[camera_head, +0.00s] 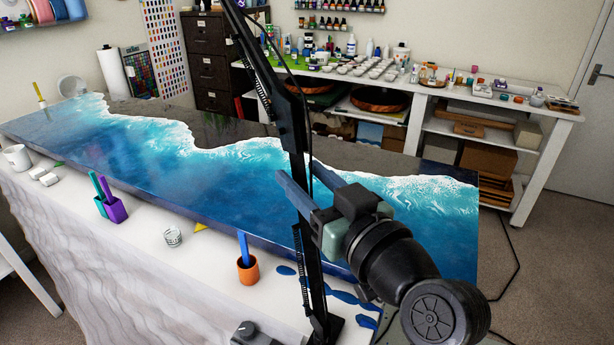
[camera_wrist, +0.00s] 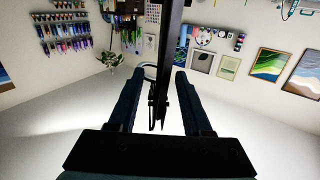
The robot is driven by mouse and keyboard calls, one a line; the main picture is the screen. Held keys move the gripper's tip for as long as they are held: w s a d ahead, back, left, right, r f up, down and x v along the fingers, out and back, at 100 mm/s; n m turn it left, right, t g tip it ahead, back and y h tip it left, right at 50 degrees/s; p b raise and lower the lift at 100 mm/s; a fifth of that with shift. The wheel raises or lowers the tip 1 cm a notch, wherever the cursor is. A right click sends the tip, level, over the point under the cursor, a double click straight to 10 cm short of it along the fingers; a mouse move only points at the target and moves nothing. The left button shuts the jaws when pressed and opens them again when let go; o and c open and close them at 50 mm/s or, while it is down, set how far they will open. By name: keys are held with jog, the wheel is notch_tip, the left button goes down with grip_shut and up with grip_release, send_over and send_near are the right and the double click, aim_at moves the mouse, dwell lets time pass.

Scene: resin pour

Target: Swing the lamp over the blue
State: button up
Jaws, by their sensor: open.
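The lamp is a black jointed arm with springs; its upright post (camera_head: 299,150) rises from the front edge of the table and bends toward the upper left, out of the picture. No lamp head shows. The blue is a glossy resin wave (camera_head: 130,150) with white foam, spread along the table. My gripper (camera_head: 296,168) is open at the lamp post, above the right part of the blue. In the wrist view, a black lamp part (camera_wrist: 172,45) appears between the two open fingers (camera_wrist: 160,76). Whether either finger touches it cannot be told.
An orange cup (camera_head: 248,271), a clear cup (camera_head: 173,237) and a purple holder (camera_head: 115,208) stand along the table's near side. A white shelf unit (camera_head: 540,110) with bottles and a dark cabinet (camera_head: 211,65) stand behind.

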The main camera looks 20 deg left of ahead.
jog(key=b+v, duration=0.3)
jog(key=v, duration=1)
